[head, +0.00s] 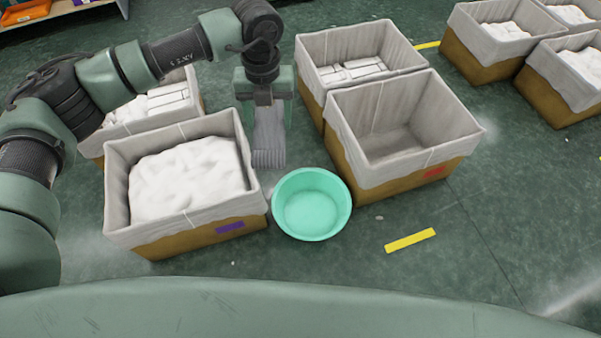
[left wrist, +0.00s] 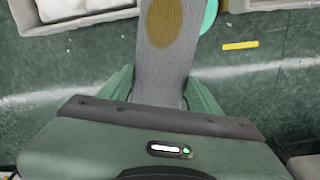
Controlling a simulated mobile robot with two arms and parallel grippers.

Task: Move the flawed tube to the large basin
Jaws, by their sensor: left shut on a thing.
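A grey ribbed knitted tube (head: 268,143) hangs from my left gripper (head: 266,112), which is shut on it. In the left wrist view the tube (left wrist: 158,70) runs between the fingers (left wrist: 160,97) and bears a large brown stain. A round mint-green basin (head: 311,206) stands on the floor, in front of and to the right of the hanging tube. The basin looks empty. A sliver of the basin (left wrist: 209,14) shows beside the tube in the left wrist view. The tube is apart from the basin. My right gripper is not in view.
A lined crate of white material (head: 145,245) with a purple label stands left of the basin. An empty-looking lined crate (head: 390,180) with a red label stands right of it. More crates stand behind. A yellow floor strip (head: 410,240) lies on clear floor at right.

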